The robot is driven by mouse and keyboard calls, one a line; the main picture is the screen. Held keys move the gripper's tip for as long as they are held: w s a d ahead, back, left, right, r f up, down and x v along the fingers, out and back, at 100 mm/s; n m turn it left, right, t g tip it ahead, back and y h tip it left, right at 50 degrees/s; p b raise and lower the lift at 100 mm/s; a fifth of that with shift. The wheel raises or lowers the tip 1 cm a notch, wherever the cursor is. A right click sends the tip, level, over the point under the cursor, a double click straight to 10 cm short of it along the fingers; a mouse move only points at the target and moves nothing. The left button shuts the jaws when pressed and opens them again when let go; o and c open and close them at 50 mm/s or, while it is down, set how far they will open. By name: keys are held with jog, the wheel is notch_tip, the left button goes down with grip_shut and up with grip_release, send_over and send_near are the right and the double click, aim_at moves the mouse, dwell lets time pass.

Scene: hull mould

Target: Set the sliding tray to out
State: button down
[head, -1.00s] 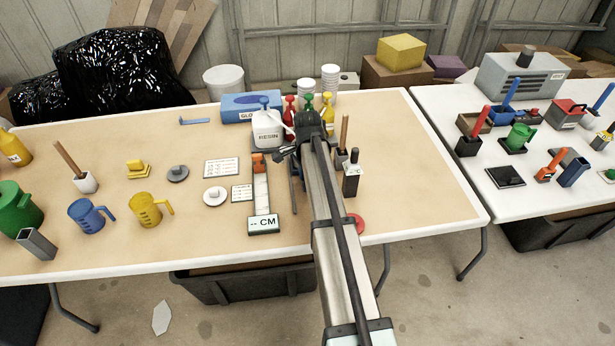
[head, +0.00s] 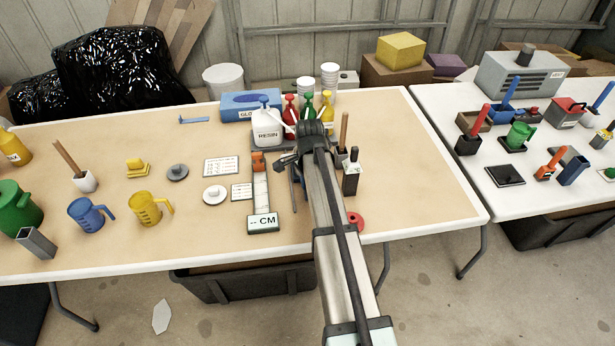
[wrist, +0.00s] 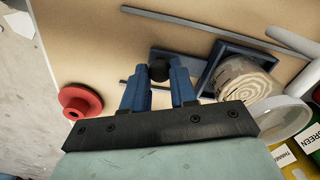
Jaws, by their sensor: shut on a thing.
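The sliding tray (wrist: 208,88) is a dark blue square-framed piece with a grey-blue strip and a dark round knob (wrist: 160,70). It lies between thin grey rails (wrist: 200,22) on the table. A round thing with a swirled, wood-like top (wrist: 243,79) sits in its frame. My gripper (wrist: 160,78) has its blue fingers on either side of the knob, shut on it. In the head view my gripper (head: 290,163) is right of the slider scale, and my arm hides most of the tray.
A measuring slider (head: 263,222) marked CM lies to the left. A resin jug (head: 268,128) and several bottles stand behind. A brush holder (head: 351,180) and red disc (head: 355,218) are right of my arm. The table's right part is clear.

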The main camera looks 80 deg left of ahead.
jog(key=d, duration=1)
jog(key=shift+d, duration=0.3)
jog(key=c, duration=0.9)
grip_release()
jog(key=shift+a+r, duration=0.1)
jog(key=shift+r, duration=0.35)
notch_tip(320, 180, up, 13)
jog(key=shift+f, duration=0.1)
